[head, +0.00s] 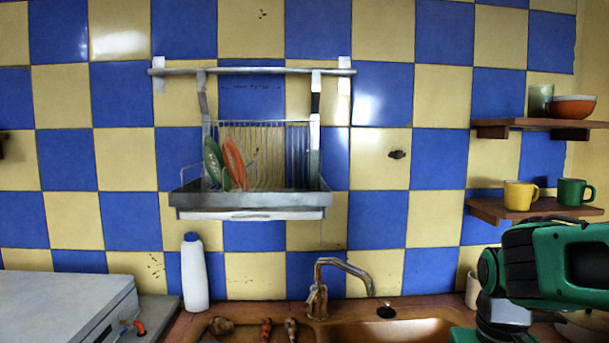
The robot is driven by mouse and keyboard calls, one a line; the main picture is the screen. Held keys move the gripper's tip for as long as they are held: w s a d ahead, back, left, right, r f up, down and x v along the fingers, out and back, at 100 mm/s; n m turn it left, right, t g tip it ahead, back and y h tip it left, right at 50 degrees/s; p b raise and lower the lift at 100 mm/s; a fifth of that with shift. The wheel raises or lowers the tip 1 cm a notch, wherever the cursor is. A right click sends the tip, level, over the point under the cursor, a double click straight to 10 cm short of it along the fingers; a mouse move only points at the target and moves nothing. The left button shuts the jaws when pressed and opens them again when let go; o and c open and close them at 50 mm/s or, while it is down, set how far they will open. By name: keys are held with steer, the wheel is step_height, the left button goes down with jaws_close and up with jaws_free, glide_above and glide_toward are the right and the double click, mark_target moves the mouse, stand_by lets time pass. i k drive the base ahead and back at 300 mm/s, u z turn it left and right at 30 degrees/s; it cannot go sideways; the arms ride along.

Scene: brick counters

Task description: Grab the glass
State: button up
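A pale greenish glass (540,100) stands upright on the upper wooden shelf (530,123) at the right, just left of an orange-brown bowl (573,107). My green and black arm shows at the lower right, below the shelves and apart from the glass. The fingers of my gripper do not show; the arm runs out of the picture at the bottom and right edges.
A lower shelf (520,208) holds a yellow mug (520,195) and a green mug (574,191). A dish rack (250,199) with plates hangs mid-wall. A tap (318,298), sink (390,331) and white bottle (194,272) are below. A cream cup (472,290) is partly hidden by my arm.

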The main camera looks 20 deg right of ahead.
mark_target(307, 162)
steer(key=u, duration=0.65)
steer(key=k, duration=0.9)
steer(key=z, duration=0.1)
steer(key=i, duration=0.55)
steer(key=u, duration=0.1)
